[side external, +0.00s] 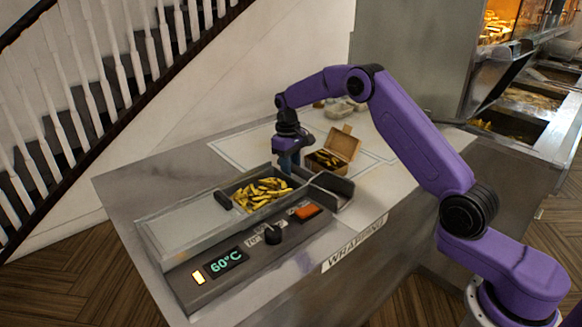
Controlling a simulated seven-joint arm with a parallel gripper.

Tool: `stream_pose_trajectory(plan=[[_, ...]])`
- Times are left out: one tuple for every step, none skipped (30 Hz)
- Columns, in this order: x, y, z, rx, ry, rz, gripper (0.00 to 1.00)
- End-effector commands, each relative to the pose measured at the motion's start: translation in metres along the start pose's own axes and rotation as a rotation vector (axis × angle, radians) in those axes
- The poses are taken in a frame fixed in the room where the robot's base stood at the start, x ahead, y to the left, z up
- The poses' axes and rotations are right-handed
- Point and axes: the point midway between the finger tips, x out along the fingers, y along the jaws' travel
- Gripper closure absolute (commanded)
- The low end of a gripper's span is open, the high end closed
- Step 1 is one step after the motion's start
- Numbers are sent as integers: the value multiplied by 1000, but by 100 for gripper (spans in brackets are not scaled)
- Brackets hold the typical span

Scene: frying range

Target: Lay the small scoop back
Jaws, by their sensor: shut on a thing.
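My gripper (288,160) points down over the back right end of the warming tray (180,222). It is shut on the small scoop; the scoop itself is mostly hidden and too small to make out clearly. Several fries (260,193) lie in the dark open right part of the tray, just left of and below my gripper. A dark grey open-topped piece (333,190) sits at the tray's right end; I cannot tell whether it is a rest for the scoop.
An open box of fries (345,146) stands close behind and right of my gripper. Small pale containers (337,110) stand farther back. A control panel with a 60°C display (226,263) and a knob (272,234) runs along the tray's front. The counter's left side is clear.

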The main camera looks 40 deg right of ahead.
Motion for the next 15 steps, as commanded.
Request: stream_pose_trajectory(plan=[[0,0,0,0,0,0,100],[0,0,0,0,0,0,100],[0,0,0,0,0,0,100],[0,0,0,0,0,0,59],[0,0,0,0,0,0,49],[0,0,0,0,0,0,39],[0,0,0,0,0,0,39],[0,0,0,0,0,0,39],[0,0,0,-1,0,0,39],[0,-1,0,-1,0,0,39],[0,-1,0,-1,0,-1,39],[0,-1,0,-2,0,-1,39],[0,-1,0,-2,0,-1,39],[0,-1,0,-2,0,-1,39],[0,-2,0,-2,0,-1,39]])
